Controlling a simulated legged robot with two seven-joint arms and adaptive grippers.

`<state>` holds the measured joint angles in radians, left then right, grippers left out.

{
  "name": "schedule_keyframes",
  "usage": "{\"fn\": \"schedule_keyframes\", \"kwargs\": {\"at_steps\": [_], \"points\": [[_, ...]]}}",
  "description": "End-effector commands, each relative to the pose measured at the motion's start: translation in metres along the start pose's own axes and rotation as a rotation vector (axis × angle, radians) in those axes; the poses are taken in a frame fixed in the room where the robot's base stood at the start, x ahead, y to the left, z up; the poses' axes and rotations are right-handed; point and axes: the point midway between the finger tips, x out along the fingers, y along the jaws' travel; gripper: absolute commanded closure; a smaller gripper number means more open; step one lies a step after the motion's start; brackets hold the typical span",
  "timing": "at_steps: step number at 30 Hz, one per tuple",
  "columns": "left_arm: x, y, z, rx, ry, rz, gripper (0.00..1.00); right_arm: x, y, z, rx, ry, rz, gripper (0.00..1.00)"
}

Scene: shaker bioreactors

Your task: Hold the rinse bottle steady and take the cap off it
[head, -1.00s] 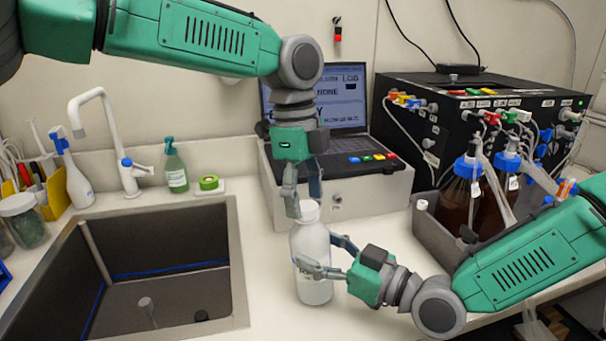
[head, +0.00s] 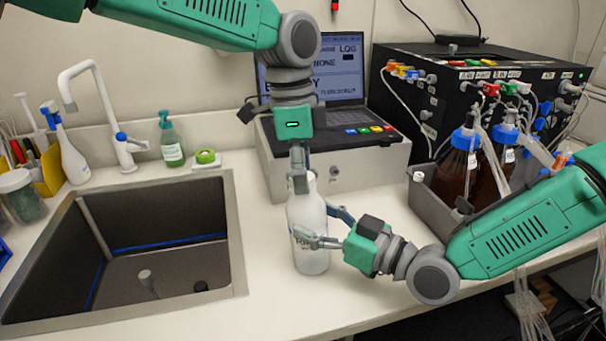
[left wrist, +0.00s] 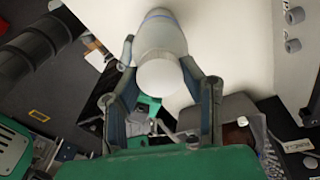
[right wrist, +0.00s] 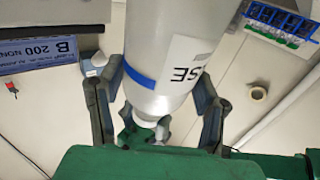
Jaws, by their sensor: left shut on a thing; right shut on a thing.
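The white translucent rinse bottle (head: 308,218) stands upright on the counter right of the sink. My right gripper (head: 322,228) is shut on its body from the right; the right wrist view shows the fingers on both sides of the bottle (right wrist: 165,50), with a blue band and part of a label. My left gripper (head: 300,184) points down from above, shut on the cap at the bottle's top. The left wrist view shows the round white cap (left wrist: 160,76) between the fingers, with the bottle body beyond it. Whether the cap is loose on the neck cannot be told.
The sink (head: 240,245) lies left of the bottle. A grey box with a laptop (head: 340,85) stands close behind. A grey tray (head: 428,205) with brown bottles is to the right. A green soap bottle (head: 171,140) stands behind the sink. Counter in front of the bottle is clear.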

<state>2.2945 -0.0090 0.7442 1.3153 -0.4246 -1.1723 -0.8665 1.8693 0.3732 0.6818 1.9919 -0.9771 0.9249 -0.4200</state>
Motion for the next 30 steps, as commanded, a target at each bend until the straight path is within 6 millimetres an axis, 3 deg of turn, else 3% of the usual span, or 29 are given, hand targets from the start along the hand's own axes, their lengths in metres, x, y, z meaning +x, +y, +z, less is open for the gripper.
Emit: {"fn": "schedule_keyframes", "kwargs": {"at_steps": [1,9,15,30], "points": [[-0.0001,0.0009,-0.0003,-0.132,-0.008,-0.002,0.99,-0.0021,0.0010,0.0076,0.006,-0.017,0.003,1.00],[0.0000,0.0007,-0.0008,-0.910,-0.005,-0.004,0.99,-0.0021,0.0012,0.0076,0.007,-0.017,0.004,1.00],[0.0000,0.0007,-0.0014,-1.280,-0.002,-0.001,0.99,-0.0019,0.0014,0.0076,0.006,-0.017,0.004,1.00],[-0.0016,0.0032,-0.0011,-1.314,0.002,0.001,0.99,-0.0014,0.0018,0.0075,0.006,-0.018,0.005,1.00]]}}
